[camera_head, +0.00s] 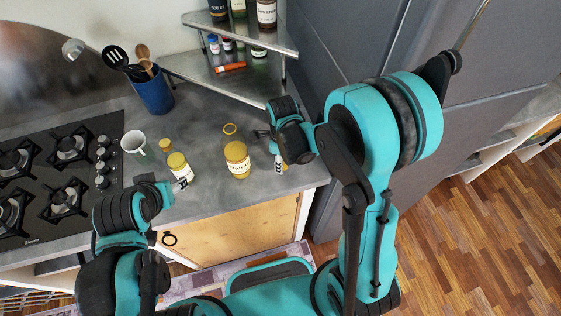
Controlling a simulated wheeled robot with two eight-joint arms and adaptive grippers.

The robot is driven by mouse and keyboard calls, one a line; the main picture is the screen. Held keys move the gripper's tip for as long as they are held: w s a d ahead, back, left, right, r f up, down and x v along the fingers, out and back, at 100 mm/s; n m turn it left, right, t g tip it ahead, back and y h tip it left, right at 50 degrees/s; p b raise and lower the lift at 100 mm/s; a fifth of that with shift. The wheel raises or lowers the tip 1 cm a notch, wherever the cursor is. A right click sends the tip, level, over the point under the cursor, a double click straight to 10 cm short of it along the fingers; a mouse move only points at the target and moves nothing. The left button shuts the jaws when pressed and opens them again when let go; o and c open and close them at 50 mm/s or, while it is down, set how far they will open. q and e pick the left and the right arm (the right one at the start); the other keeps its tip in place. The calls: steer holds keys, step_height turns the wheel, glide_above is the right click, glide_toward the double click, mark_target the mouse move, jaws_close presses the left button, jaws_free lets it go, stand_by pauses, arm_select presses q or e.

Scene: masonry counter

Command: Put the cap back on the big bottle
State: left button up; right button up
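The big bottle (237,162) stands upright on the grey counter, with yellow contents, a pale label and an open, uncapped neck. My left gripper (182,185) is low over the counter's front edge, just in front of the smaller bottle. My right gripper (278,160) points down close to the right of the big bottle, apart from it. I cannot make out the cap; it may be hidden by my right gripper. Neither gripper's finger opening is clear.
A white mug (134,143) and a blue utensil holder (154,94) stand on the left, beside the black gas hob (60,170). A metal corner shelf (235,72) with bottles and jars is behind. The counter (205,125) behind the bottles is clear.

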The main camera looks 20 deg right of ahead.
arm_select(q)
step_height(320, 180, up, 2)
steer(key=shift+r+p, duration=0.1)
steer(key=shift+p, duration=0.85)
arm_select(e)
steer(key=s+r, duration=0.6)
steer(key=s, duration=0.4)
steer(key=shift+s+d, duration=0.3)
steer(key=shift+d, duration=0.1)
steer(key=shift+r, duration=0.1)
